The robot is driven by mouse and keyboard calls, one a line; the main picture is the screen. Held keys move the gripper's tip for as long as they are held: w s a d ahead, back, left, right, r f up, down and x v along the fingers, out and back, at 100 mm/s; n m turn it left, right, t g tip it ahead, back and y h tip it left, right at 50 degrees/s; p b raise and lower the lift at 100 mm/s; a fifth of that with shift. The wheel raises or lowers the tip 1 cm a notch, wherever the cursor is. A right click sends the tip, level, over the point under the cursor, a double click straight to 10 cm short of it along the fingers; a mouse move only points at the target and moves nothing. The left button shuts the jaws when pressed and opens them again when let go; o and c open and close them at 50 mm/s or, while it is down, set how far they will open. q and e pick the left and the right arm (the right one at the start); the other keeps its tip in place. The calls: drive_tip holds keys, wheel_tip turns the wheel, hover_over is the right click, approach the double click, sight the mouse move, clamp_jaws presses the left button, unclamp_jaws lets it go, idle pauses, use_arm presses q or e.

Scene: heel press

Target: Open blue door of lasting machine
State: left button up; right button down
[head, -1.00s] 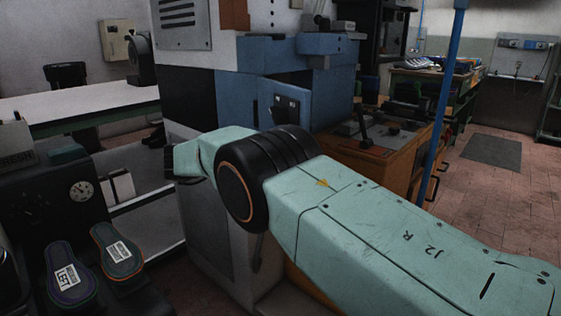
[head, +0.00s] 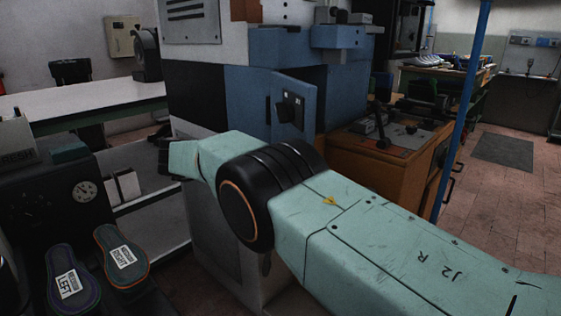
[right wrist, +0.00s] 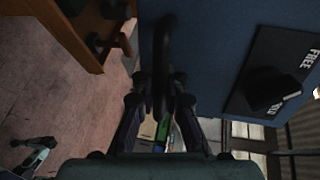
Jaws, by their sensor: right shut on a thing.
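The lasting machine's blue door (head: 281,88) stands ajar, swung out from the blue machine body (head: 246,100). A black plate with a knob (head: 291,106) is on its face. In the right wrist view the blue door (right wrist: 212,35) fills the upper right, with the black knob plate (right wrist: 275,80) marked "FREE". A black bar handle (right wrist: 163,55) rises from between the fingers of my right gripper (right wrist: 158,115), which is shut on it. My left gripper is not in view.
A wooden cabinet with a control top (head: 385,150) stands right of the machine, beside a blue post (head: 463,120). Two insoles, left (head: 68,270) and right (head: 122,255), lie at the lower left. A white bench (head: 80,98) is behind. Tiled floor is open at the right.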

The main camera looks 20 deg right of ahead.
drive_tip(key=c, duration=1.5)
unclamp_jaws()
drive_tip(key=shift+s+a, duration=0.1)
drive_tip(key=shift+s, duration=0.05)
drive_tip(key=shift+o, duration=0.5)
drive_tip(key=shift+r, duration=0.1)
